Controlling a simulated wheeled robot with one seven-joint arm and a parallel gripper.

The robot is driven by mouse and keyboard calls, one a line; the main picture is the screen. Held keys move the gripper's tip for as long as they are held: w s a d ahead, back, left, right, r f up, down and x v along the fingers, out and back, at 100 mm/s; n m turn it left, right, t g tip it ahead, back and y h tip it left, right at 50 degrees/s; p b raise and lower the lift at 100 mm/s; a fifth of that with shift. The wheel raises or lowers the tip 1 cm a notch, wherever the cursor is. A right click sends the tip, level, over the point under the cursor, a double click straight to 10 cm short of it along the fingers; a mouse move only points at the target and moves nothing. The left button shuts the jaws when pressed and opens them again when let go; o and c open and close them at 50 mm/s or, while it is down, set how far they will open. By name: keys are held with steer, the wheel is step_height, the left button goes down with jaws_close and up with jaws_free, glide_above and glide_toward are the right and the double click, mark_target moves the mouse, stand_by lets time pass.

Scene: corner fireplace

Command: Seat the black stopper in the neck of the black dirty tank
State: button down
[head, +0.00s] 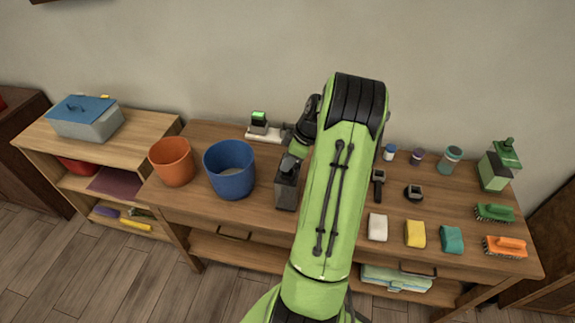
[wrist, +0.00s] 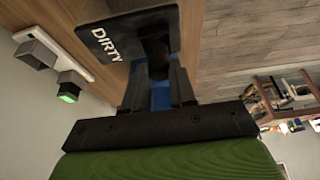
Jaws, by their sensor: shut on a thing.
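The black dirty tank (head: 286,196) stands upright on the wooden table, right of the blue bucket. In the wrist view the tank (wrist: 107,36) shows white DIRTY lettering. My gripper (head: 291,160) is just above the tank's top in the head view. In the wrist view my gripper (wrist: 158,75) is shut on a dark piece, the black stopper (wrist: 154,55), which lies in line with the tank's top. The stopper's lower end and the neck are dark and merge, so I cannot tell whether it is inside the neck.
The blue bucket (head: 230,170) and orange bucket (head: 171,162) stand close on the left. A device with a green light (head: 259,123) is behind. Sponges, brushes (head: 505,247) and a green tank (head: 494,171) are on the right. My arm covers the table's middle.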

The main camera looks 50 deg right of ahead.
steer(key=shift+f, duration=0.8)
steer(key=shift+d, duration=0.15)
steer(key=shift+f, duration=0.2)
steer(key=c, duration=0.9)
jaws_free()
steer(key=shift+r, duration=0.1)
